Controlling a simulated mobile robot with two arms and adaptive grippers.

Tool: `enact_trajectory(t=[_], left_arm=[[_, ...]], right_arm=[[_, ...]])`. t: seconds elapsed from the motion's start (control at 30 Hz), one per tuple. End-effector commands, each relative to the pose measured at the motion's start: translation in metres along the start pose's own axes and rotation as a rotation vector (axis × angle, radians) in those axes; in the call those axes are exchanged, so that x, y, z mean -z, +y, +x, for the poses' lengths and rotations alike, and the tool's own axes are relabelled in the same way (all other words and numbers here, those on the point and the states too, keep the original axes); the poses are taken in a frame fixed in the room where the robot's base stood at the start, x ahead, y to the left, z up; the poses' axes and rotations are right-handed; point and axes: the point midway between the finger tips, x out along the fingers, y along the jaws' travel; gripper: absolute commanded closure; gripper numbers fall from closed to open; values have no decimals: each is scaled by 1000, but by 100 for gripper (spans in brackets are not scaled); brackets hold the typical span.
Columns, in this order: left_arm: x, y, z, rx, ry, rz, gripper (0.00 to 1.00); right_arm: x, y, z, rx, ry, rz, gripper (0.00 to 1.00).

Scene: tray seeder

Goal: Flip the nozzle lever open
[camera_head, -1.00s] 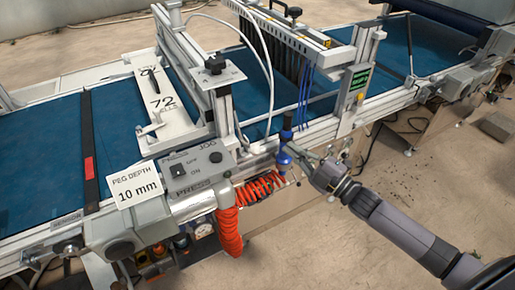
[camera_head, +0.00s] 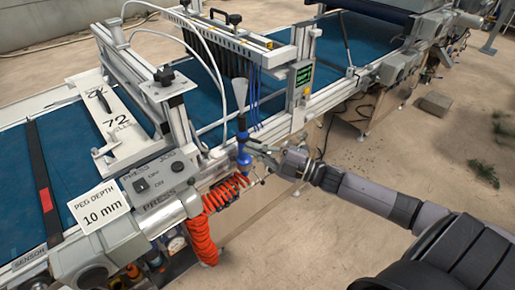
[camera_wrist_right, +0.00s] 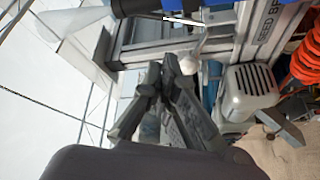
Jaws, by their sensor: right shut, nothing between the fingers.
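The nozzle (camera_head: 243,150) is a blue and dark upright fitting at the machine's front edge, above a coiled red hose. A grey tapered shape (camera_head: 241,92), wider at its top, rises from the nozzle's tip; I cannot tell whether it is solid or a jet. The wrist view shows a thin metal lever (camera_wrist_right: 186,19) and a white ball knob (camera_wrist_right: 189,66) near my fingertips. My right gripper (camera_head: 268,158) is just right of the nozzle. In the wrist view the right gripper (camera_wrist_right: 168,66) is shut and empty, close beside the knob; contact is unclear. My left gripper is out of view.
The red coiled hose (camera_head: 202,240) hangs below the nozzle. A control box with switches (camera_head: 160,177) and a "10 mm" sign (camera_head: 100,206) stand left. The blue belt (camera_head: 195,85) runs behind. Open floor (camera_head: 360,150) lies right of the machine.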

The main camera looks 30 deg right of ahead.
Motion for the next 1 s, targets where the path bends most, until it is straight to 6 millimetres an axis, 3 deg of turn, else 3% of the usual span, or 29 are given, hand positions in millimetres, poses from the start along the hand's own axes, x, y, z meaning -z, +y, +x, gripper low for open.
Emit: enact_trajectory(t=[0.03,0.23,0.5,1.0], left_arm=[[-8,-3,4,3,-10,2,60],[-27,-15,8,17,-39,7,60],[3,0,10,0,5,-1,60],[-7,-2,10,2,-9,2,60]], right_arm=[[-6,-4,-14,6,-8,0,100],[-11,-1,-52,6,-6,0,100],[-16,4,-90,4,-4,0,100],[-18,6,-98,2,-2,-2,100]])
